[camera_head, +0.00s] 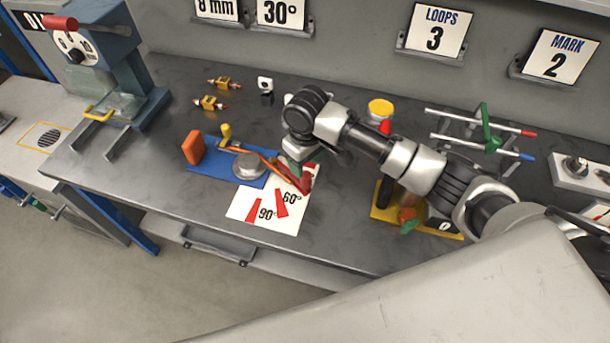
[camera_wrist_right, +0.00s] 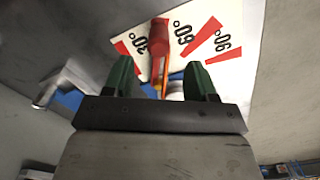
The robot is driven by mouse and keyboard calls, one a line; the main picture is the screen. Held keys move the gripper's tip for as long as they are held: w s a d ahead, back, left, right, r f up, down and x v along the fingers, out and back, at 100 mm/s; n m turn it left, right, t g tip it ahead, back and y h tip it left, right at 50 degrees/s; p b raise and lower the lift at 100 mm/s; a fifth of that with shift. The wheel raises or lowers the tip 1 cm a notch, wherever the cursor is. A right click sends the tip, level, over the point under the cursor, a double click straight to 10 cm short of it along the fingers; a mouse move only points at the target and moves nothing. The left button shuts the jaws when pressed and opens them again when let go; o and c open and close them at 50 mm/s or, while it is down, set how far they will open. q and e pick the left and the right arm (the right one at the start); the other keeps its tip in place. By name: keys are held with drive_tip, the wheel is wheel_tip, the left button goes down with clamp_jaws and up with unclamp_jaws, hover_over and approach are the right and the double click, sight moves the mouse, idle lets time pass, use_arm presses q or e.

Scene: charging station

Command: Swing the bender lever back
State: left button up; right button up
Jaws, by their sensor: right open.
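The bender has a blue base (camera_head: 213,170) with a grey round die (camera_head: 249,166), an orange block (camera_head: 193,147) and a yellow peg (camera_head: 226,133). Its orange lever ends in a red handle (camera_head: 306,183), which points right, near the 30° end of the white angle sheet (camera_head: 243,207). My right gripper (camera_head: 291,164) is over the lever, its green fingers open. In the wrist view the red handle (camera_wrist_right: 158,45) and orange bar lie between the fingers (camera_wrist_right: 158,68), with gaps at both sides. My left gripper is not in view.
A blue-grey press (camera_head: 120,60) with a red handle stands at the left. A rack with rods (camera_head: 485,140) and a yellow tray (camera_head: 380,213) are at the right. Two small yellow parts (camera_head: 210,103) lie behind the bender. The front table strip is clear.

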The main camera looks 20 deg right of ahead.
sight(306, 174)
drive_tip(key=f, duration=0.6)
drive_tip(key=shift+w+f, duration=0.2)
drive_tip(key=shift+f, duration=0.95)
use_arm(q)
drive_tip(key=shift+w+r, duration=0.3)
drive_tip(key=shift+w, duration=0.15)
use_arm(e)
drive_tip(key=c, duration=0.5)
clamp_jaws()
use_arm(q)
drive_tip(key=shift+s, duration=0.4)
